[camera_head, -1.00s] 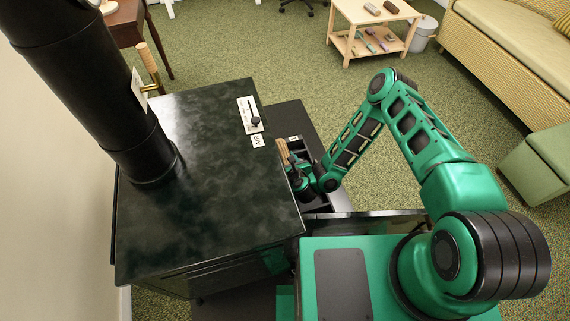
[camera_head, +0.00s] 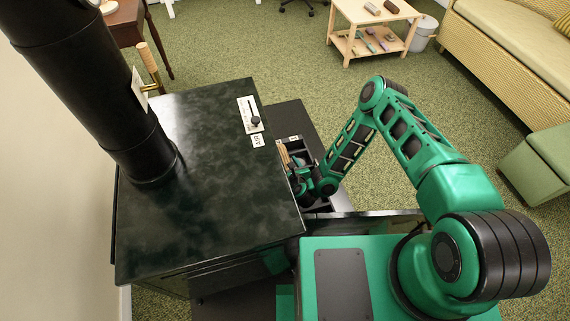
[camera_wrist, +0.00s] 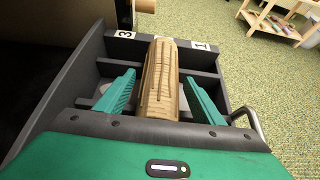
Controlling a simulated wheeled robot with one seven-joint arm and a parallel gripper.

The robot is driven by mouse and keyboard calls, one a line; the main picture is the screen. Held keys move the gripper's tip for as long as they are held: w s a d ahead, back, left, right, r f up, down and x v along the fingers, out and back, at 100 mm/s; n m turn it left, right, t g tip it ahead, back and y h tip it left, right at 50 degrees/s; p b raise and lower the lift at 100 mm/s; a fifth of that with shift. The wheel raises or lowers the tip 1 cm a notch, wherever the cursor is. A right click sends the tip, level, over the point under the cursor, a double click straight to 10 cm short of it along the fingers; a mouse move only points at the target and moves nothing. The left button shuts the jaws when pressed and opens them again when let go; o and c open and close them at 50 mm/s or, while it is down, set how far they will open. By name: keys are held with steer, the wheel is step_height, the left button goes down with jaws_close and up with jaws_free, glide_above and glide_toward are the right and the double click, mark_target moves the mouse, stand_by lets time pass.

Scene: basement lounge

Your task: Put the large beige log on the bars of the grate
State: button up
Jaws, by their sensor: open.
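A large beige log (camera_wrist: 160,80) with dark grooves lies lengthwise in the wrist view, over a dark grey drawer or tray (camera_wrist: 92,70) with crossbars. My gripper (camera_wrist: 160,88) is open, with one green finger on each side of the log and a gap visible on both sides. The log's near end is hidden by my gripper's body. In the head view only a small part of the log (camera_head: 284,154) shows beside the stove, and my gripper (camera_head: 296,176) is mostly hidden there. I cannot make out the grate's bars clearly.
The black stove (camera_head: 205,190) with its flue pipe (camera_head: 100,100) stands left of my arm. The tray has labels 3 (camera_wrist: 124,34) and 1 (camera_wrist: 201,46) and a metal handle (camera_wrist: 248,120) at right. A low wooden table (camera_head: 372,30) with small objects stands far off; open carpet lies between.

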mark_target(287, 167)
steer(key=v, duration=0.6)
steer(key=shift+a+r, duration=0.1)
steer(key=shift+v, duration=0.75)
